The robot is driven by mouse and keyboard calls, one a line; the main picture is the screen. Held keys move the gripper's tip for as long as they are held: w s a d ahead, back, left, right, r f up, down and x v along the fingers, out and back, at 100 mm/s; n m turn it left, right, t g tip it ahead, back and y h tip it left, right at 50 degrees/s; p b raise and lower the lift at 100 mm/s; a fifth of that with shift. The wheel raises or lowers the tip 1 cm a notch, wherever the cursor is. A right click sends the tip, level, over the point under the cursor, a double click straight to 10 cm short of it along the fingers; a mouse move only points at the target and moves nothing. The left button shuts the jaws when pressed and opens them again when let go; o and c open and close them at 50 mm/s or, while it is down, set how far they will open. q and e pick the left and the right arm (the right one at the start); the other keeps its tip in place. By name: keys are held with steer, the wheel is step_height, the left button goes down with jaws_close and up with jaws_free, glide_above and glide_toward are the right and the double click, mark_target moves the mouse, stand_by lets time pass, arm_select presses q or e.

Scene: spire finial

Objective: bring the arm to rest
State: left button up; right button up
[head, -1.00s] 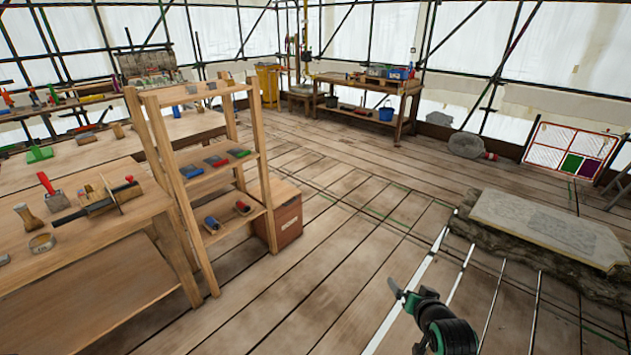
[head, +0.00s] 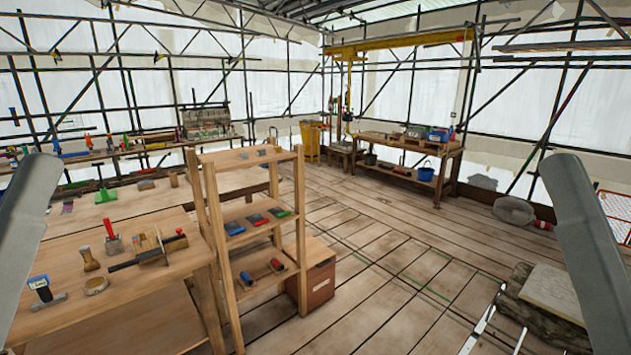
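Two grey arm links of mine show in the head view, one at the left edge and one at the right. Both are cut off by the frame, and neither gripper shows, so I cannot see whether they hold anything. No finial stands out clearly in this view.
A wooden workbench (head: 140,305) with hand tools stands at the left. A wooden shelf rack (head: 252,212) stands beside it, with a brown box (head: 318,275) behind. A stone slab (head: 555,290) lies at the lower right. A far bench (head: 400,146) stands at the back. The plank floor between is open.

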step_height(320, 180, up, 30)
steer(key=p, duration=2.6)
steer(key=shift+p, duration=0.4)
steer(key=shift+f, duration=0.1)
